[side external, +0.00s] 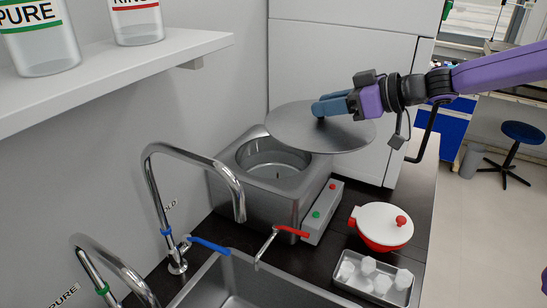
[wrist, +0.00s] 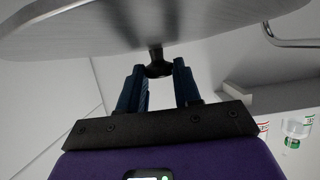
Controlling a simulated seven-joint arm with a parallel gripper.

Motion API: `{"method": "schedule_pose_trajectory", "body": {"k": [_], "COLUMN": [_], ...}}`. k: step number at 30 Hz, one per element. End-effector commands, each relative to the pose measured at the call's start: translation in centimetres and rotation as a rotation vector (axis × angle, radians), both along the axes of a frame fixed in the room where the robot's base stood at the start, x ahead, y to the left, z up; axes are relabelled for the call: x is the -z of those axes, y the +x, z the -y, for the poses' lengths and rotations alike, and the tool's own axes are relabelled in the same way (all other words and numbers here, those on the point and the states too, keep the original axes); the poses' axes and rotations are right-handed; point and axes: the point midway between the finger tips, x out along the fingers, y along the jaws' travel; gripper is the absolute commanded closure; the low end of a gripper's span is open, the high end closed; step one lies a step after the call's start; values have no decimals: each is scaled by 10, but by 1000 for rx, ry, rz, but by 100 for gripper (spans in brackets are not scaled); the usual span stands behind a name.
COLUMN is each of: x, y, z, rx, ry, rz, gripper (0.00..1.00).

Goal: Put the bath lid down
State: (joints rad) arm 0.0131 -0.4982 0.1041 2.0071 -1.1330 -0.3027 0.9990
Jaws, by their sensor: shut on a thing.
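The bath lid (side external: 290,125) is a round grey metal disc with a black knob on top. My gripper (side external: 318,108) is shut on the lid's knob and holds the lid in the air, roughly level. In the wrist view my gripper's blue fingers (wrist: 160,85) close on the black knob (wrist: 158,64), and the lid (wrist: 100,28) fills the top of the picture. The water bath (side external: 222,188) is a steel box with a round opening. The lid is above and right of the opening in the side view and covers part of its far edge. The opening is otherwise uncovered.
A control box (side external: 322,212) with red and green buttons adjoins the bath. A red pot with a white lid (side external: 383,224) and a tray of white containers (side external: 373,278) stand on the dark counter. Curved taps (side external: 190,155) rise in front left. A shelf (side external: 120,75) with bottles overhangs the left.

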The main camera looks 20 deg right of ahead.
Motion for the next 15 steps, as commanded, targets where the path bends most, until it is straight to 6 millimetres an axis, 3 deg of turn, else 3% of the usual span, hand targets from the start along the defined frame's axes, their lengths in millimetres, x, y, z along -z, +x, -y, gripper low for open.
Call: {"method": "schedule_pose_trajectory", "body": {"k": [11, 15], "x": [1, 9], "y": [10, 26], "z": [-2, -10], "rx": [-5, -4], "ry": [1, 1], "rz": [1, -1], "gripper": [100, 100]}}
